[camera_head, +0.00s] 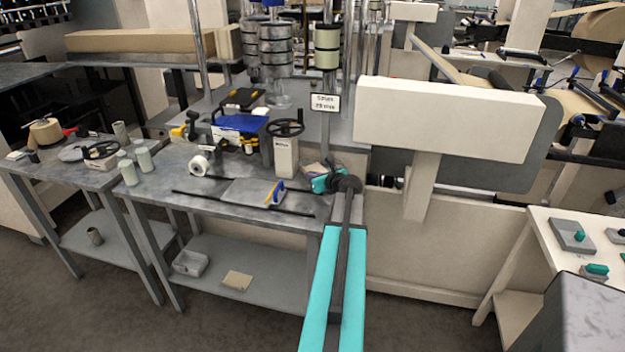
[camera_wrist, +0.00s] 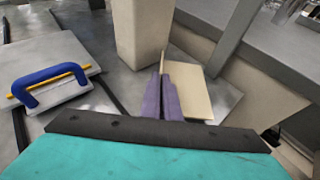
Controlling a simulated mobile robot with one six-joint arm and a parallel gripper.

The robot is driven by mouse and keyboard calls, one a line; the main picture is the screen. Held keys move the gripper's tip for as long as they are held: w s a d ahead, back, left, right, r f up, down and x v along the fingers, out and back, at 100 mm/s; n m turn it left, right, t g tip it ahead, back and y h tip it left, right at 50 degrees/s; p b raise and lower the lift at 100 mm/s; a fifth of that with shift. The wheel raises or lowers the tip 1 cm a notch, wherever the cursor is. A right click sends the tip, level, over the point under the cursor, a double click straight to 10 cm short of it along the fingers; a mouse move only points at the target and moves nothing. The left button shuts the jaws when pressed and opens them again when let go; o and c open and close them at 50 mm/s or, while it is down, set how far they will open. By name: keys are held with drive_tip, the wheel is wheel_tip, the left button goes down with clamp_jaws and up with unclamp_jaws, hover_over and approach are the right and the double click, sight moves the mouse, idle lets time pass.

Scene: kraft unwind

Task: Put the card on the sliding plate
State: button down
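A flat tan card (camera_wrist: 189,88) shows in the wrist view, right beside and partly behind my gripper's purple fingers (camera_wrist: 163,90). The fingers are close together at the card's left edge; whether they pinch it or only stand beside it I cannot tell. In the head view my gripper (camera_head: 325,184) is low over the right end of the bench, with the card (camera_head: 313,169) just behind it. The grey sliding plate (camera_head: 246,191) with a blue handle (camera_head: 275,193) lies on the bench to the left. In the wrist view the plate (camera_wrist: 38,57) is at far left.
A beige post with a black handwheel (camera_head: 285,150) stands behind the plate. A white roll (camera_head: 199,166) and dark rails (camera_head: 200,197) are to its left. Another tan sheet (camera_head: 237,281) and a grey tray (camera_head: 190,262) are on the lower shelf.

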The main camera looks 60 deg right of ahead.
drive_tip(key=shift+r, duration=0.85)
drive_tip(key=shift+s+a+r+b, duration=0.15)
drive_tip(key=shift+a+r+b, duration=0.05)
drive_tip(key=shift+r+b, duration=0.1)
drive_tip(key=s+a, duration=0.2)
drive_tip(key=s+a+b, duration=0.1)
drive_tip(key=s+a, duration=0.1)
drive_tip(key=a, duration=0.1)
drive_tip(key=s+a+r+b, duration=0.1)
drive_tip(key=s+a, duration=0.1)
drive_tip(key=a, duration=0.1)
drive_tip(key=shift+a, duration=0.15)
drive_tip(key=shift+a+r+p, duration=0.15)
drive_tip(key=shift+r+p, duration=0.05)
drive_tip(key=shift+p, duration=0.5)
drive_tip(key=a+p, duration=0.1)
drive_tip(key=p, duration=0.2)
drive_tip(key=s+a+p, duration=0.1)
drive_tip(key=p, duration=0.3)
drive_tip(key=shift+s+r, duration=0.15)
drive_tip(key=shift+s, duration=0.15)
drive_tip(key=shift+a+p, duration=0.1)
drive_tip(key=shift+p, duration=0.85)
drive_tip(key=shift+s+a+p, duration=0.15)
drive_tip(key=shift+a+p, duration=0.05)
drive_tip(key=shift+p, duration=0.6)
